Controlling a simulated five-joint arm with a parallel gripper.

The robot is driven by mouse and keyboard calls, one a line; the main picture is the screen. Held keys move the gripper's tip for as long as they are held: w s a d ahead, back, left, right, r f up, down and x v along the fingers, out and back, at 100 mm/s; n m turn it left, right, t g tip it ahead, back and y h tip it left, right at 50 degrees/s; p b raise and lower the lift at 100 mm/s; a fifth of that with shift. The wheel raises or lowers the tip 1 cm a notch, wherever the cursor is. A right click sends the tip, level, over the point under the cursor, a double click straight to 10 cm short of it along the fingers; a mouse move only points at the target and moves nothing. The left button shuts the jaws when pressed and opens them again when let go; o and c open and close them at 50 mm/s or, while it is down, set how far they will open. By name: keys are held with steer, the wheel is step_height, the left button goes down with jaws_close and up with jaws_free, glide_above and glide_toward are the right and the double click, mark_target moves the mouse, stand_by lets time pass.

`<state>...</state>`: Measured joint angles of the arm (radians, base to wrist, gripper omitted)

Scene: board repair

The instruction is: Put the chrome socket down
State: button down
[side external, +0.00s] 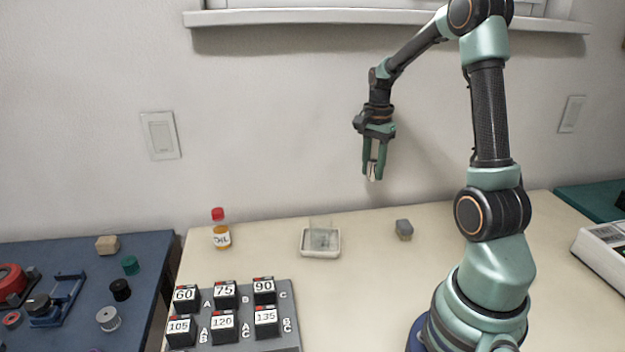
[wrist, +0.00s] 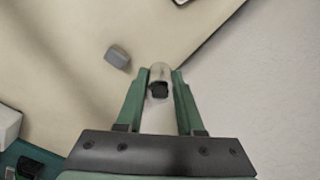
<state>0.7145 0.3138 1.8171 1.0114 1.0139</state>
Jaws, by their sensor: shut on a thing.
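The chrome socket (wrist: 160,74) is between the fingertips of my gripper in the wrist view, with its dark hollow end facing the camera. My gripper (wrist: 159,82) is shut on it. In the side view my gripper (side external: 373,175) points downward, high above the back of the cream table (side external: 350,285) and in front of the wall. The socket is only a small pale bit between the fingertips there.
A grey block (side external: 404,229) stands on the table below and right of my gripper. A white tray (side external: 320,254) with a clear thing, an oil bottle (side external: 221,232) and a grey rack of numbered blocks (side external: 289,322) stand further left. Bare table lies between the tray and the grey block.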

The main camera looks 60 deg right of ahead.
mark_target(367, 225)
step_height(367, 225, down, 14)
steer(key=shift+f, duration=0.1)
stand_by(0.4)
steer(key=c, duration=0.5)
jaws_free()
steer(key=shift+f, duration=0.1)
steer(key=shift+c, duration=0.2)
